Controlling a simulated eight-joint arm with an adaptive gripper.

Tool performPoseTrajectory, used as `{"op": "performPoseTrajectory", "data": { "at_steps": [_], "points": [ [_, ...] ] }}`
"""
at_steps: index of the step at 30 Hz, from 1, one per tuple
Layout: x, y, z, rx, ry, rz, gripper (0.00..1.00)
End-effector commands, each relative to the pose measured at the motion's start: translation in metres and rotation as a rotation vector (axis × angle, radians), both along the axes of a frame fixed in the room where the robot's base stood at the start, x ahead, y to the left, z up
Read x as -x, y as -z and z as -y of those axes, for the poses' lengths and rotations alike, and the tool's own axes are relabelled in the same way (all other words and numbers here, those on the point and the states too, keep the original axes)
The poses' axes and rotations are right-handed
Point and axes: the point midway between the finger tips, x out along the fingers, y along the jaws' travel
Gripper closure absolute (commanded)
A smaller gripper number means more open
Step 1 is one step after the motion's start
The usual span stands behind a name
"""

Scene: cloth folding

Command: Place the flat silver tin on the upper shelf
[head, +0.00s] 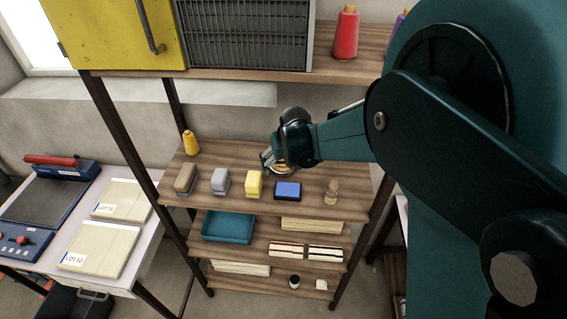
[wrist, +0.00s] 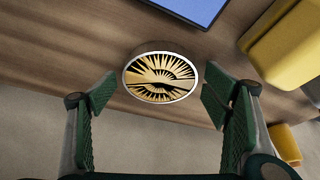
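The flat silver tin (wrist: 161,93) is round, with a silver rim and a black-and-gold sunburst lid. In the wrist view it lies on a wooden shelf (wrist: 60,42) close to the shelf's edge. My gripper (wrist: 160,92) is open, its green fingers to the left and right of the tin with gaps on both sides. In the head view my gripper (head: 268,160) is low over the back of the middle shelf (head: 220,155), largely hiding the tin (head: 282,169). The top shelf (head: 345,66) is above, partly hidden by my arm.
The top shelf holds a yellow cabinet (head: 115,35), a grey slatted crate (head: 245,35) and a red spool (head: 346,32).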

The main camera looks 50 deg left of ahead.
Motion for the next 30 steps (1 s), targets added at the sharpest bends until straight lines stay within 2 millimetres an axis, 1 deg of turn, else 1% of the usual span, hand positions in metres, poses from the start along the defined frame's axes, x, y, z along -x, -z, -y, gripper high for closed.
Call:
{"op": "performPoseTrajectory", "data": {
  "at_steps": [11,17,23,30],
  "points": [
    [0.000,-0.001,0.000,0.000,0.000,0.000,0.23],
    [0.000,-0.006,0.001,0.000,0.000,0.000,0.23],
    [0.003,-0.018,0.006,0.000,0.000,0.000,0.23],
    [0.006,-0.042,0.015,0.000,0.000,0.000,0.23]
  ]
}}
